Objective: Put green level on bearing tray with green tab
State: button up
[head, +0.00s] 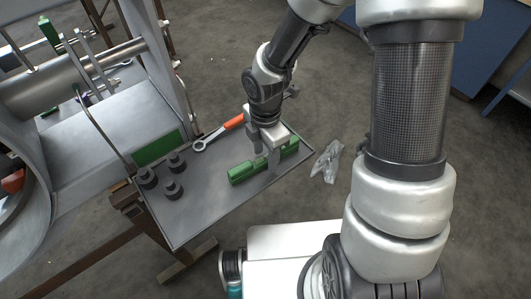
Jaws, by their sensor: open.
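The green level (241,174) is a long green bar lying along the right part of a grey tray (205,215). A flat green panel (158,148), perhaps the green tab, stands at the tray's back left edge. My gripper (264,158) points down over the middle of the level, its fingers open around or just above it. The fingers hide part of the level, and I cannot tell whether they touch it.
Several dark stepped knobs (173,190) stand on the tray's left. Large grey machinery (75,135) stands at left.

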notch_tip(320, 180, up, 18)
jog(key=p, duration=0.5)
jog(key=shift+f, duration=0.25)
dwell(0.6)
